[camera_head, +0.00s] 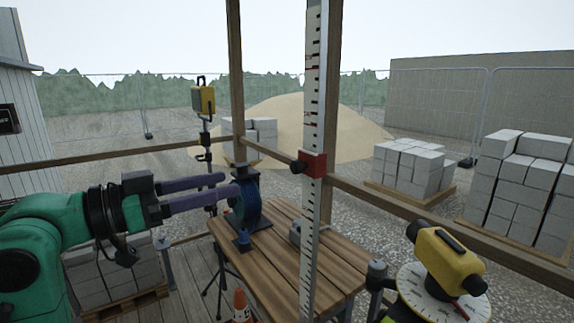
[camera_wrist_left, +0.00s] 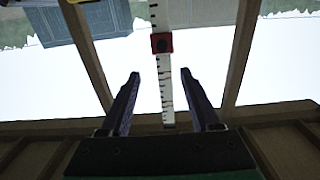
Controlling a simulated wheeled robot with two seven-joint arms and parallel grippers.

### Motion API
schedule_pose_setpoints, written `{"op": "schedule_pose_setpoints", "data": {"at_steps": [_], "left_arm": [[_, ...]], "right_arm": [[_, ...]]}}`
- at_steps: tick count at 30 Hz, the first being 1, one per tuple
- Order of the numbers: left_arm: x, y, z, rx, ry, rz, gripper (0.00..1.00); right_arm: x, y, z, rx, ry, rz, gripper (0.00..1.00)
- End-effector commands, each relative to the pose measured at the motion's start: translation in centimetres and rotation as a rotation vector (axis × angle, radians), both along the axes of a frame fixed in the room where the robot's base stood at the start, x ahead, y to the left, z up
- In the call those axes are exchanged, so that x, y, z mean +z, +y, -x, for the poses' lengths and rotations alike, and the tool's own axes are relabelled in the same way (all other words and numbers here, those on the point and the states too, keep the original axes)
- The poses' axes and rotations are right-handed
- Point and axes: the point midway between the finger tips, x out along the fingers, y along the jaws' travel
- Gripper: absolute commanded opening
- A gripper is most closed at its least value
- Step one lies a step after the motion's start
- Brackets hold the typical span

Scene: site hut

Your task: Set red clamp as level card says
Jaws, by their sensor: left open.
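The red clamp (camera_head: 313,164) sits around the white graduated staff (camera_head: 309,235), which stands upright at the table's near side. A dark knob sticks out on the clamp's left. In the left wrist view the clamp (camera_wrist_left: 162,43) shows on the staff (camera_wrist_left: 166,92), past the fingertips and roughly midway between them. My left gripper (camera_head: 231,185) is open and empty, left of the staff and a little lower than the clamp, with a gap between; its purple fingers (camera_wrist_left: 160,73) point towards the staff. I cannot make out a readable level card. My right gripper is not in view.
A wooden table (camera_head: 335,270) carries a blue round device (camera_head: 245,203) close to my left fingers and a small grey object (camera_head: 296,231). A yellow level (camera_head: 447,262) over a white dial stands at right. Wooden posts and rails (camera_head: 236,70) frame the space. A cone (camera_head: 241,306) stands below.

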Motion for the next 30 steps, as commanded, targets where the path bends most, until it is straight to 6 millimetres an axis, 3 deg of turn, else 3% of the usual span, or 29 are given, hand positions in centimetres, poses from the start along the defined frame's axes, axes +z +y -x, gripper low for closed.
{"op": "schedule_pose_setpoints", "data": {"at_steps": [15, 26, 28, 30], "left_arm": [[0.3, -10.0, -7.3, -0.001, 0.008, 0.004, 0.63], [-0.2, -11.1, -8.2, 0.002, 0.005, 0.002, 0.63], [-0.2, -11.1, -8.2, 0.002, 0.005, 0.002, 0.44], [-0.2, -11.1, -8.2, 0.002, 0.005, 0.002, 0.17]], "right_arm": [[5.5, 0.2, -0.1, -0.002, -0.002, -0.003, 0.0], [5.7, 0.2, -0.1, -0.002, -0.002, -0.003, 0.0], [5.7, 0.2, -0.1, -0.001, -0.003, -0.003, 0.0], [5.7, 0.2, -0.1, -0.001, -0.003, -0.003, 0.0]]}}
